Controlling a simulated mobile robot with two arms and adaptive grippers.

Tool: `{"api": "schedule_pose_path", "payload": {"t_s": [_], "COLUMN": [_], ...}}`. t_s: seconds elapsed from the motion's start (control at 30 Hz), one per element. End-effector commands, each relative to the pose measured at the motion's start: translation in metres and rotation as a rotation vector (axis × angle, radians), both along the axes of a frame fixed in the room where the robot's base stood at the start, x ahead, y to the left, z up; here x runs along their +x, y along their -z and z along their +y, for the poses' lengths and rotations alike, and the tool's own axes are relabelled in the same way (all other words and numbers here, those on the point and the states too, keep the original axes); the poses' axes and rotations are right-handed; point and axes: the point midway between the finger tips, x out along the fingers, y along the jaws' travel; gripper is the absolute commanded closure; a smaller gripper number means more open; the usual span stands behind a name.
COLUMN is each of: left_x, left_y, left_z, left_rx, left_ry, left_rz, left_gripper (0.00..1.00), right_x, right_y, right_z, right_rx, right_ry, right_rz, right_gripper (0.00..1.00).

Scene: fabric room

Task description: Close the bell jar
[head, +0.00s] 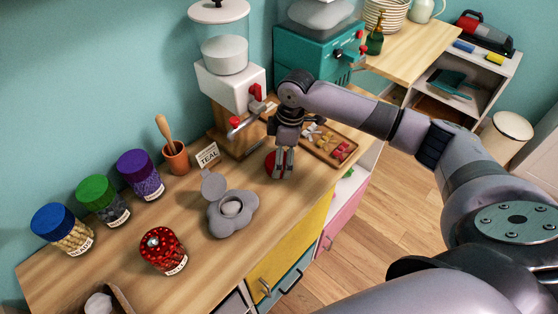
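A clear jar of red bells (162,252) stands at the front of the wooden counter, with no lid seen on it and bells heaped at its mouth. It has a pale label. A round red lid (270,163) lies on the counter farther back and to the right, partly hidden behind my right gripper. My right gripper (284,174) points down right at the lid. Its fingers look close together, and I cannot tell whether they grip the lid. My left gripper is not in view.
Blue-, green- and purple-lidded jars (103,200) stand along the wall. A grey flower-shaped container (233,213) with its cover raised sits between the bell jar and the red lid. A white dispenser (230,84) and wooden tray (329,139) are near my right gripper.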

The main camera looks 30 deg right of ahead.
Motion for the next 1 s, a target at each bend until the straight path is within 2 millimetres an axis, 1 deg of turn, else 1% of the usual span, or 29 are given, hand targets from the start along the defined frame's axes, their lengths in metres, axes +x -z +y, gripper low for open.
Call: {"api": "schedule_pose_path", "payload": {"t_s": [0.03,0.1,0.2,0.53,1.0], "left_x": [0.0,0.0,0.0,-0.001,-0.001], "left_y": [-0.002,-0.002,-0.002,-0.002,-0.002], "left_z": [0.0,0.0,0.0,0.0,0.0], "left_rx": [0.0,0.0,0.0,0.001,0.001], "left_ry": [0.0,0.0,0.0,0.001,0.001], "left_rz": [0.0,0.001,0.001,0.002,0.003], "left_gripper": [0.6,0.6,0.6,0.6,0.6], "right_x": [0.0,0.0,0.001,0.001,0.001], "right_y": [0.007,0.015,0.021,0.022,0.021], "right_z": [0.002,0.003,0.003,0.003,0.003], "right_rx": [0.0,0.001,-0.001,0.0,0.0], "right_ry": [0.0,0.0,-0.001,-0.001,-0.001], "right_rz": [0.003,0.002,0.0,-0.001,-0.001], "right_gripper": [0.14,0.14,0.14,0.14,0.44]}}
